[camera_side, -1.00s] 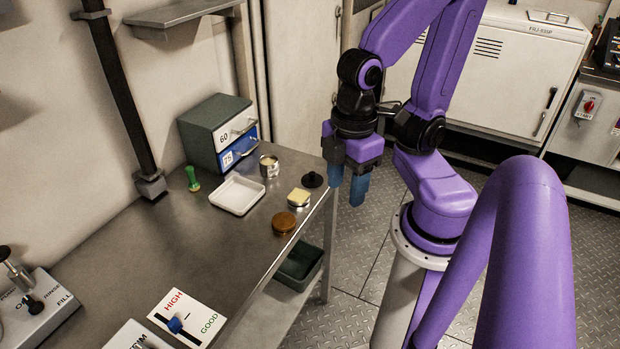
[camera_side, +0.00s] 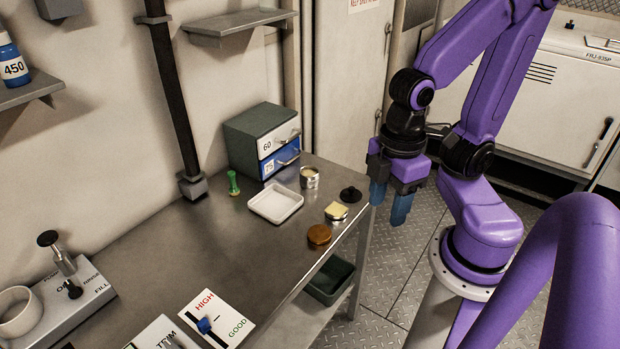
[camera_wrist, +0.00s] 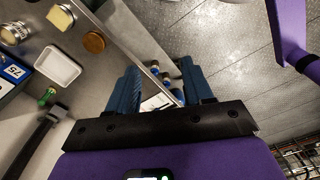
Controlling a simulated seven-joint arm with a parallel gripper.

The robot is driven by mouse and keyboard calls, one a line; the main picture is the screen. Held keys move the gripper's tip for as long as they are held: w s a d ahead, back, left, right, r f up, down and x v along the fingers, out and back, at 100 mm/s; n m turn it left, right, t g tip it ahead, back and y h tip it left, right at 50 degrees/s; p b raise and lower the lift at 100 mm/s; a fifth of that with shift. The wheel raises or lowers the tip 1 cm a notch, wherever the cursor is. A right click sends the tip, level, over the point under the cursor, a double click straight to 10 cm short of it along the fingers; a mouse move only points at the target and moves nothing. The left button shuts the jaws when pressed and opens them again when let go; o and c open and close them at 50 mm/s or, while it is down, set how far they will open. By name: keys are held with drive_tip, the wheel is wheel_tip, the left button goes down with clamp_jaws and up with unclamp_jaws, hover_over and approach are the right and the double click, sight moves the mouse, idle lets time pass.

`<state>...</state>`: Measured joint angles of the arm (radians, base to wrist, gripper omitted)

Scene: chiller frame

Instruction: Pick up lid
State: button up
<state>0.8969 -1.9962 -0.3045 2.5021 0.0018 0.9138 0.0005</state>
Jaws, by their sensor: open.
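A dark round piece with a small knob (camera_side: 350,194), which looks like the lid, lies flat on the metal bench near its right edge. I cannot make it out clearly in the wrist view. My gripper (camera_side: 389,205) hangs with its blue fingers pointing down, just off the bench edge, to the right of the dark piece and apart from it. The fingers are spread and empty. In the wrist view, my gripper (camera_wrist: 158,80) has a gap between its fingers, with the bench edge and items lower down showing through it.
An open tin (camera_side: 309,178), a tin with a pale yellow top (camera_side: 336,211), a brown disc (camera_side: 319,235) and a white tray (camera_side: 275,203) stand near the dark piece. A drawer unit (camera_side: 262,139) and a green item (camera_side: 233,183) are behind. A dark bin (camera_side: 330,281) sits below.

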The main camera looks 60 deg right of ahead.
idle(0.3)
drive_tip(key=o, duration=0.9)
